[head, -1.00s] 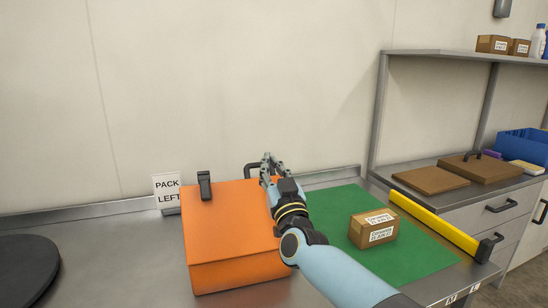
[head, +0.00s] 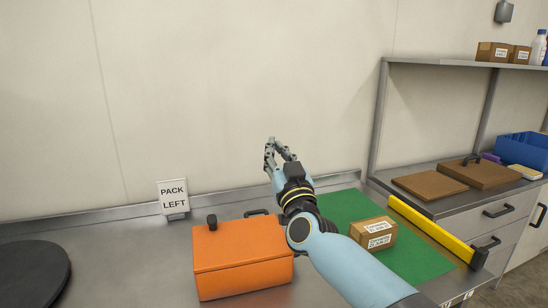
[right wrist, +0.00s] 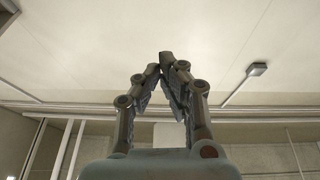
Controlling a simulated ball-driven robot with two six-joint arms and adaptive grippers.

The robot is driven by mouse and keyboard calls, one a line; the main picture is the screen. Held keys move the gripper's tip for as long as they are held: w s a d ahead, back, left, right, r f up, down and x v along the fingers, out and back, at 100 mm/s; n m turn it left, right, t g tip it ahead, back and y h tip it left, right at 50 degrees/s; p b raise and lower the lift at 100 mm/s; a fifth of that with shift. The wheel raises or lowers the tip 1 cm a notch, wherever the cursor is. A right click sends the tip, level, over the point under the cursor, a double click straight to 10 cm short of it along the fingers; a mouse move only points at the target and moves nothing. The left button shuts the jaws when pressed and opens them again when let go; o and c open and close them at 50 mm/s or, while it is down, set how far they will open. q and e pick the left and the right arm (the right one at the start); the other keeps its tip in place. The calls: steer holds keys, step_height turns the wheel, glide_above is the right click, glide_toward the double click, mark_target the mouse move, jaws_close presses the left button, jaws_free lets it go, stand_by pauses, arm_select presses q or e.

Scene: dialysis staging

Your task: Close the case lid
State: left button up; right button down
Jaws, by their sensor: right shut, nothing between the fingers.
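The orange case (head: 244,280) stands on the steel counter, left of the green mat. Its orange lid (head: 240,244) lies low over the body and looks shut. The far edge faces away, so a small gap there would be hidden. A black latch (head: 212,222) sits at the lid's far left, and a dark handle (head: 256,212) shows behind the far edge. My right gripper (head: 270,142) is above and beyond the lid's right side, apart from it, with its fingers pointing up. In the right wrist view the fingertips (right wrist: 167,62) meet with nothing between them. My left gripper is out of view.
The green mat (head: 420,262) holds a labelled carton (head: 373,234), beside a yellow bar (head: 430,230). A "PACK LEFT" sign (head: 173,196) stands by the wall. A dark round plate (head: 30,275) is at left. A shelf (head: 450,63) stands at right.

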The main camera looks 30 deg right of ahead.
steer(key=s+r, duration=0.1)
steer(key=r+p, duration=0.1)
steer(key=s+r, duration=0.1)
steer(key=r, duration=0.1)
steer(key=shift+s+a+p, duration=0.3)
steer(key=shift+a, duration=0.05)
steer(key=shift+a+f, duration=0.1)
